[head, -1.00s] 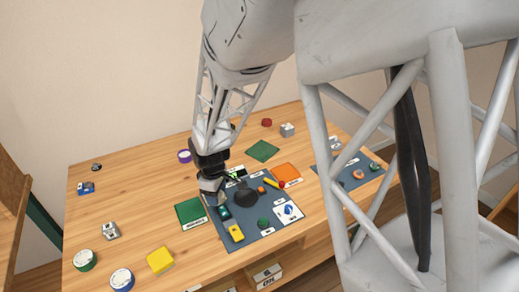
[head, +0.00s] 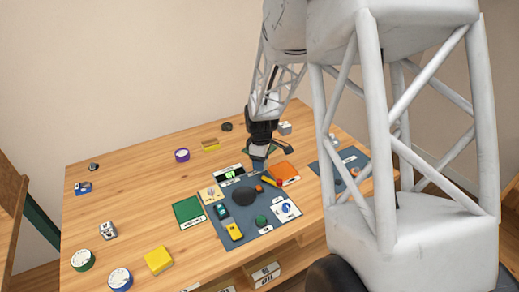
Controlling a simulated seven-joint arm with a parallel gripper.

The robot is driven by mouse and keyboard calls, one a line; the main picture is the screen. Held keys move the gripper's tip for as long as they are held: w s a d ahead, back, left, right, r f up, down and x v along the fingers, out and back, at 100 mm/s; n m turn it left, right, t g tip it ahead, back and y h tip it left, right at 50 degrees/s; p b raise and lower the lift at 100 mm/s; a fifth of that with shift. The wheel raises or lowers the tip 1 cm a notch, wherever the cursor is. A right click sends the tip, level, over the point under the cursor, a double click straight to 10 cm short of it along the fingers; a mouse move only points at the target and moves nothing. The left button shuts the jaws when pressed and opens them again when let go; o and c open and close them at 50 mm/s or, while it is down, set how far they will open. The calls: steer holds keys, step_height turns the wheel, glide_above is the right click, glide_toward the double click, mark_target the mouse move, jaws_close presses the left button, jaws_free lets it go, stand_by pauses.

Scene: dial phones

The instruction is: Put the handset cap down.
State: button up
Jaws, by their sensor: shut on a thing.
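My gripper (head: 259,164) is low over the far edge of the blue-grey mat (head: 251,236), beside the orange square (head: 285,173). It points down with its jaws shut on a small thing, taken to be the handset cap. The cap itself is too small and too covered by the fingers to make out. I cannot tell whether it touches the surface below.
The mat holds a dark round piece (head: 245,196), a yellow block (head: 234,232) and a green piece (head: 262,221). A green square (head: 187,210) lies to its left. A second mat (head: 324,172) is partly behind my arm. The table's left half has free room.

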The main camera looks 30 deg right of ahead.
steer(key=shift+w+d, duration=0.1)
steer(key=shift+d, duration=1.15)
steer(key=shift+w, duration=0.1)
steer(key=w+d, duration=0.1)
steer(key=w, duration=0.4)
steer(key=w+d+f, duration=0.1)
steer(key=w+d, duration=0.1)
steer(key=w, duration=0.3)
steer(key=w+d, duration=0.2)
steer(key=w, duration=0.2)
steer(key=shift+w+d+f, duration=0.2)
steer(key=shift+w+d, duration=0.05)
steer(key=shift+w, duration=0.15)
steer(key=shift+f, duration=0.1)
steer(key=shift+f, duration=1.7)
steer(key=shift+f, duration=0.1)
steer(key=o, duration=0.9)
